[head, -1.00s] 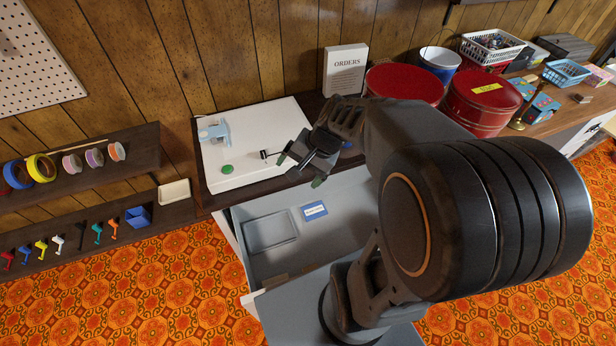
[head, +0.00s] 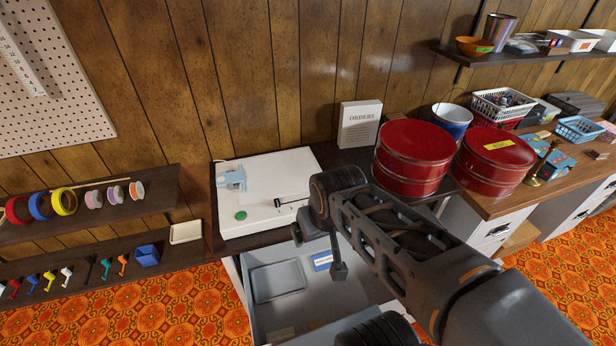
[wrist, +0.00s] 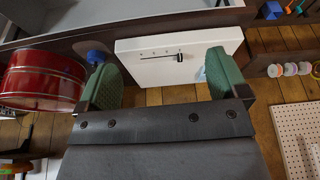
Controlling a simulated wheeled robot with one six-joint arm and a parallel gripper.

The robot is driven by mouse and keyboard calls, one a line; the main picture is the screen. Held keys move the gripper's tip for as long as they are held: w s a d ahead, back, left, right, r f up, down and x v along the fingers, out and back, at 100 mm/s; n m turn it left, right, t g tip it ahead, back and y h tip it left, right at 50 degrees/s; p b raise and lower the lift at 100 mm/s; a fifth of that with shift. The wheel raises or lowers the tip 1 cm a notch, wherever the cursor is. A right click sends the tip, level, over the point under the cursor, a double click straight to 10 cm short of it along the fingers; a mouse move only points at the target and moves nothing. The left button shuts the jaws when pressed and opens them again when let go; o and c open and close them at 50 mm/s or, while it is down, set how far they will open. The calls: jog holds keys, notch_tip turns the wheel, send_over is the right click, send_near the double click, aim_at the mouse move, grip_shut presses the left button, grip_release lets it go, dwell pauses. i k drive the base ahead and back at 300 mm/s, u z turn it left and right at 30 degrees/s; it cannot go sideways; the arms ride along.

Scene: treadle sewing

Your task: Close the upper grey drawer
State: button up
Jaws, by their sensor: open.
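The grey drawer (head: 268,318) stands pulled out below the white machine bed in the head view. Inside it are a shallow grey tray and a blue-and-white packet. Its front is cut off or hidden behind my arm. In the wrist view, part of a grey open box-like space, seemingly the drawer, shows at the upper left (wrist: 100,12). My gripper (wrist: 162,70) is open and empty, its two green fingers wide apart. In the head view, the end of my arm is over the drawer's back right area, near the worktop edge; the fingertips are not clear there.
The white machine bed (head: 265,190) lies on the dark worktop behind the drawer. Red tins (head: 412,160) and an ORDERS sign (head: 358,124) stand to its right. Shelves with tape rolls (head: 65,201) and coloured tools are at left. Orange floor is open at lower left.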

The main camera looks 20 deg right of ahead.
aim_at(323, 298)
jog(key=u, duration=0.95)
jog(key=k, duration=0.85)
jog(key=z, duration=2.8)
jog(key=k, duration=0.7)
jog(key=u, duration=0.6)
jog(key=i, duration=0.5)
jog(key=z, duration=0.05)
